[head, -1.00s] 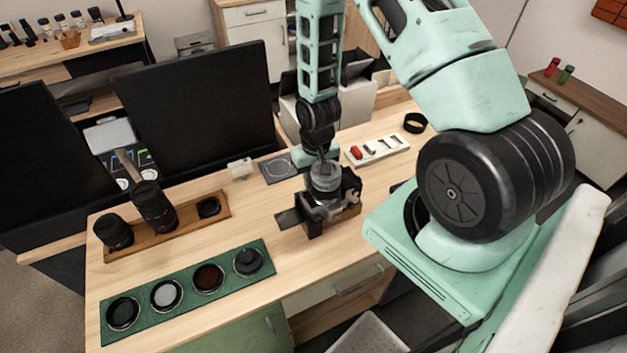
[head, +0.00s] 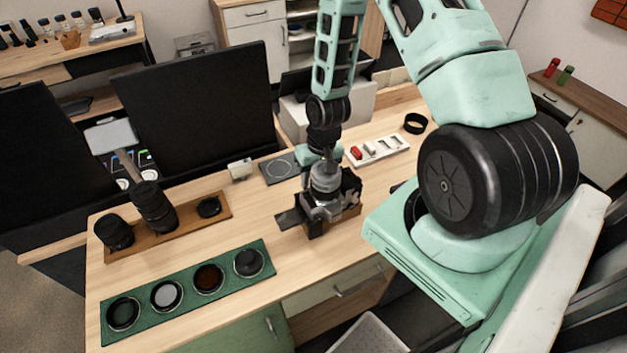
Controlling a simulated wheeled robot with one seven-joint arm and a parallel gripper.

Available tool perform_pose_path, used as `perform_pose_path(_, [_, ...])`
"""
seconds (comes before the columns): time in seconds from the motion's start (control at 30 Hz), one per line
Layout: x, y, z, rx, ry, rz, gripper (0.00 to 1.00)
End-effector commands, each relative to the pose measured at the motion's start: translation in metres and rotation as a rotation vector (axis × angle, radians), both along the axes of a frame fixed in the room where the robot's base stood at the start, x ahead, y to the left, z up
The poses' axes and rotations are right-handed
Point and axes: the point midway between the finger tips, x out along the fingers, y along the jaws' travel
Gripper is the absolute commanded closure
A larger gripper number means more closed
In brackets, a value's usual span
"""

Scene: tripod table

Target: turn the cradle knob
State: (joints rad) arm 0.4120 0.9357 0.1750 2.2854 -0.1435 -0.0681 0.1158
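The cradle (head: 346,217) stands on the wooden table, a dark holder with a wood-coloured base. A silver-and-black camera (head: 325,186) sits in it with its round top part facing up. A small pale lobed part at the cradle's right side (head: 353,196) looks like the knob, but it is too small to be sure. My gripper (head: 325,164) points down just above and behind the camera, up and left of that pale part. Its fingertips are small and partly hidden by the camera, so I cannot see their opening or any contact.
A green tray (head: 188,312) with round filters lies front left, and a wooden tray (head: 170,230) with lenses behind it. A white strip (head: 380,150) with a red piece and a black ring (head: 415,123) lie at right. Dark screens stand behind. Bare wood lies left of the cradle.

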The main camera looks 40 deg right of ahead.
Motion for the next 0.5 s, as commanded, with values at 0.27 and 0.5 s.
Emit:
perform_pose_path(0.27, [0.0,-0.002,0.014,0.0,-0.001,0.0,0.62])
perform_pose_path(0.5, [-0.001,-0.004,0.033,0.0,-0.001,0.0,0.62])
